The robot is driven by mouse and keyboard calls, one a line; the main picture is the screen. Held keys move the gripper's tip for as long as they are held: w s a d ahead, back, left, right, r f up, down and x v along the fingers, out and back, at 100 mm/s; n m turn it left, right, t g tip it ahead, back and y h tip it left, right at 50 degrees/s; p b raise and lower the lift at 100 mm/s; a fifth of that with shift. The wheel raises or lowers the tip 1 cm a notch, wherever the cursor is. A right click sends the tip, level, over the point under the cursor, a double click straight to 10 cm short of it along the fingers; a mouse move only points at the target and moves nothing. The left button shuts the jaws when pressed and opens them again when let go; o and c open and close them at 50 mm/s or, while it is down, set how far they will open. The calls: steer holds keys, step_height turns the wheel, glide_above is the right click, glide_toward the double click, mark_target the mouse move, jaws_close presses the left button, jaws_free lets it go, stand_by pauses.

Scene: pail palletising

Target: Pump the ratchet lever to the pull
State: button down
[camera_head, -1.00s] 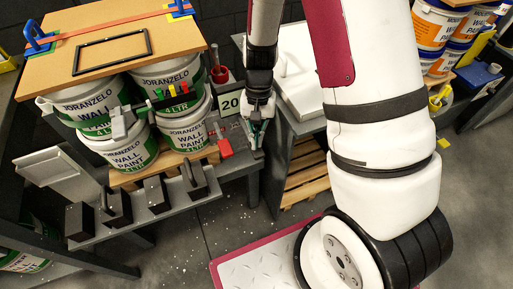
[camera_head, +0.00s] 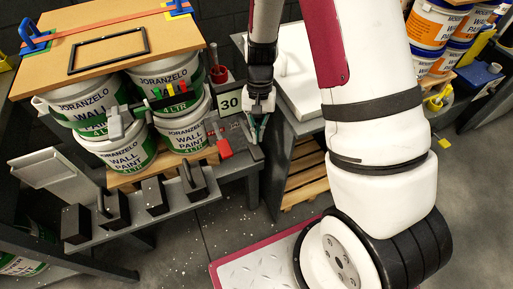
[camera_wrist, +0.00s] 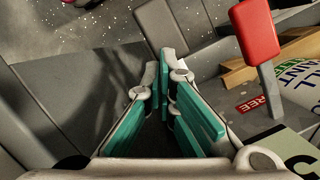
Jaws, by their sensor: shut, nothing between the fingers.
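My gripper (camera_head: 256,138) is shut and empty, pointing down beside the right end of the grey bench. In the wrist view its teal-padded fingers (camera_wrist: 166,75) meet at the tips. A dark grey bar (camera_wrist: 160,25) lies just past the fingertips; I cannot tell whether it is the ratchet lever or whether they touch it. A red-ended lever (camera_head: 224,148) stands left of my gripper; the wrist view shows its red paddle (camera_wrist: 256,30) beside a red "FREE" label. The number plate (camera_head: 229,102) reads 30. An orange strap (camera_head: 110,34) crosses the board over the pails.
White paint pails (camera_head: 183,131) stand under a wooden board (camera_head: 165,42) bearing a black frame (camera_head: 108,50). Several black blocks (camera_head: 155,195) line the bench's front. A white-topped table (camera_head: 298,85) is close on the right. Floor in front is mostly clear.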

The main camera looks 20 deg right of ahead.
steer(key=v, duration=1.2)
stand_by(1.1)
steer(key=s+a+r+n+t+p, duration=0.1)
steer(key=s+r+p, duration=0.3)
steer(key=r, duration=0.5)
steer(key=s+a+r+n+t+p, duration=0.1)
steer(key=s+r+t, duration=0.1)
steer(key=s+r, duration=0.6)
steer(key=s+r+n+t+p, duration=0.1)
steer(key=s+r+p, duration=0.2)
steer(key=s+r, duration=0.2)
steer(key=s+r+n+t+h+p, duration=0.1)
steer(key=s+r+n+t+p, duration=0.1)
steer(key=s+r, duration=0.4)
steer(key=s+p, duration=0.1)
steer(key=s, duration=0.3)
steer(key=shift+s+n, duration=0.2)
steer(key=shift+n, duration=0.1)
